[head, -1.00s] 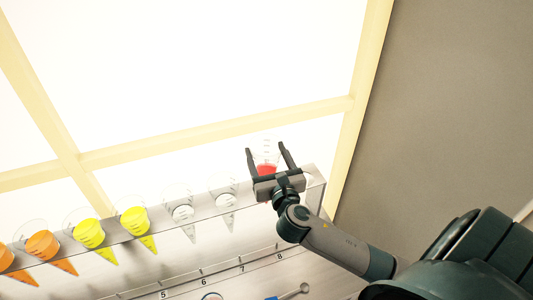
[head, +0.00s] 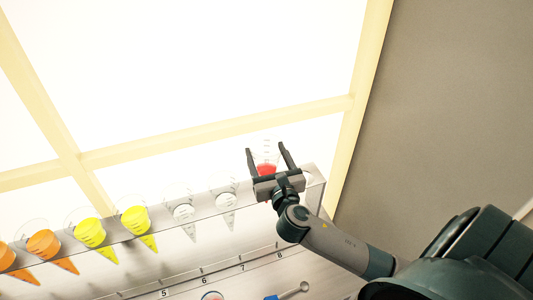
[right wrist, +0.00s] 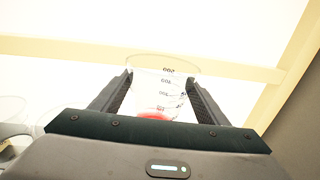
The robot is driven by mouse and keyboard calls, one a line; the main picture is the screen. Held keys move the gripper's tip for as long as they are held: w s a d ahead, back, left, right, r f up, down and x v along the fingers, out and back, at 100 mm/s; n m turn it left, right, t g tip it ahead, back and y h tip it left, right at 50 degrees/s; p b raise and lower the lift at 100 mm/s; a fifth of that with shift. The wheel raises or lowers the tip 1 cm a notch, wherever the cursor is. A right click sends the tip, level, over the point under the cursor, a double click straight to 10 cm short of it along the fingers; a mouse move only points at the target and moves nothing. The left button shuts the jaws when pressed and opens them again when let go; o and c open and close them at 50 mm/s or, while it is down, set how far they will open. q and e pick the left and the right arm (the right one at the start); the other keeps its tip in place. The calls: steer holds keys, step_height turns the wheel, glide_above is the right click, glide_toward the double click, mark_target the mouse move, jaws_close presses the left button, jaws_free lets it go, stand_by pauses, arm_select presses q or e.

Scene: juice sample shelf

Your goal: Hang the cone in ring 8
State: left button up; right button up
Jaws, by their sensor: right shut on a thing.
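A clear graduated cone with red liquid (head: 267,168) stands between the fingers of my right gripper (head: 268,158) at the right end of the clear shelf. The gripper is shut on the cone. In the right wrist view the cone's clear upper part (right wrist: 163,85) with its printed scale shows between the two dark fingers (right wrist: 160,95); red shows low down. The cone's lower part is hidden behind the gripper body. An opening at the shelf's right end (head: 309,179) is partly hidden by my gripper. The number 8 label (head: 280,256) is on the rail below. My left gripper is out of view.
Orange (head: 43,244), yellow (head: 135,220) and clear cones (head: 226,200) hang in the shelf (head: 160,222) to the left of my gripper. A blue-handled tool (head: 290,292) and a round rim (head: 212,296) show at the bottom edge. A bright framed panel is behind.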

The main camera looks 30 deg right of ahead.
steer(key=shift+f+b, duration=2.45)
steer(key=shift+f, duration=1.45)
stand_by(0.5)
steer(key=shift+p, duration=0.3)
stand_by(0.5)
steer(key=shift+f+b, duration=0.55)
steer(key=shift+f, duration=0.4)
stand_by(0.5)
steer(key=o, duration=1.6)
steer(key=shift+s, duration=0.15)
